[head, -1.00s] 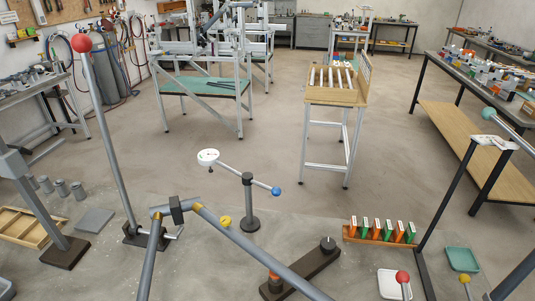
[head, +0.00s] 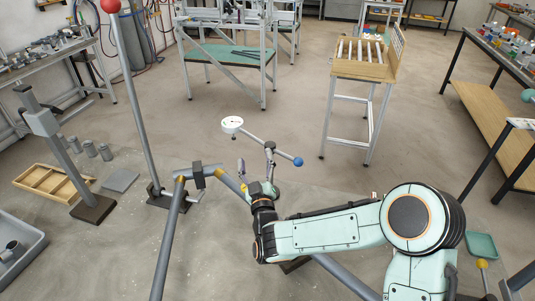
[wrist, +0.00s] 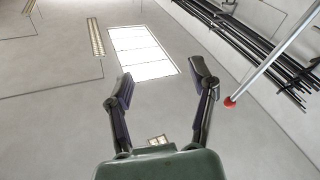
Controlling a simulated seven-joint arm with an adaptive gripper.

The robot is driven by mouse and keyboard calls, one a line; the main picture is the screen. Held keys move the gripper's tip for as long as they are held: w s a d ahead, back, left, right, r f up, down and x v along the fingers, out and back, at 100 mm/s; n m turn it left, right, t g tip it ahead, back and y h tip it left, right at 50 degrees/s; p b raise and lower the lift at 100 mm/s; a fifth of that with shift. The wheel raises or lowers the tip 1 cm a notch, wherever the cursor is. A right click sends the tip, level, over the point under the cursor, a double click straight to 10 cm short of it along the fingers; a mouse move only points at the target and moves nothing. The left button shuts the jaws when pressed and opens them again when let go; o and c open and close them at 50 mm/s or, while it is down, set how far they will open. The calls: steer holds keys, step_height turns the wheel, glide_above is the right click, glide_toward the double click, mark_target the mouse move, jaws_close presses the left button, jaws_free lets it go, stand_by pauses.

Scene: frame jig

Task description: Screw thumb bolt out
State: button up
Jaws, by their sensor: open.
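A small yellow knob (head: 243,187), which may be the thumb bolt, shows partly behind my gripper in the head view, beside a grey tube. It belongs near a jointed grey tube frame (head: 166,240) with yellow bands and a dark clamp block (head: 197,175). My gripper (head: 256,169) is near that knob, fingers pointing up. In the wrist view my gripper (wrist: 163,80) is open and empty, facing the ceiling. I cannot tell whether it touches anything from the head view. The bolt's thread is not visible.
A wooden tray (head: 50,183) lies left.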

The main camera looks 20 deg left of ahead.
step_height(320, 180, down, 13)
steer(key=s+a+m+h, duration=0.2)
steer(key=m+h, duration=0.2)
steer(key=m, duration=0.3)
steer(key=shift+g, duration=0.4)
steer(key=x, duration=0.6)
steer(key=shift+a+f, duration=0.15)
steer(key=shift+a, duration=0.15)
